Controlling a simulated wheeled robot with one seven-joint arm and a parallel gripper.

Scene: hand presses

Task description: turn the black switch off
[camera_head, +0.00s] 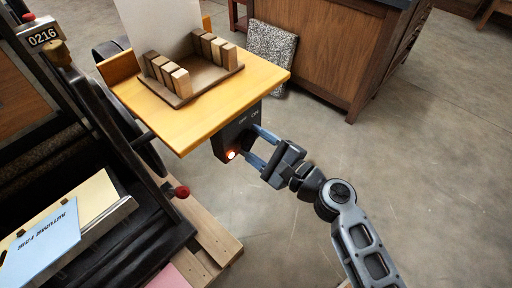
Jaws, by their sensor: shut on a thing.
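The black switch (224,141) is a dark box mounted under the front edge of the yellow wooden board. It has small pale lettering on top and a lit orange lamp low on its face. My gripper (255,145) reaches it from the right. The two blue-grey fingers are at the front of the box and shut on the switch's knob, which is mostly hidden between them. I cannot tell which way the knob points.
The wooden board (185,122) above carries a brown rack with wooden blocks (166,72) and a pale sheet. A black press with a red knob (181,191) and a blue card (42,247) stands at left. A wooden cabinet (322,45) is behind. The floor at right is clear.

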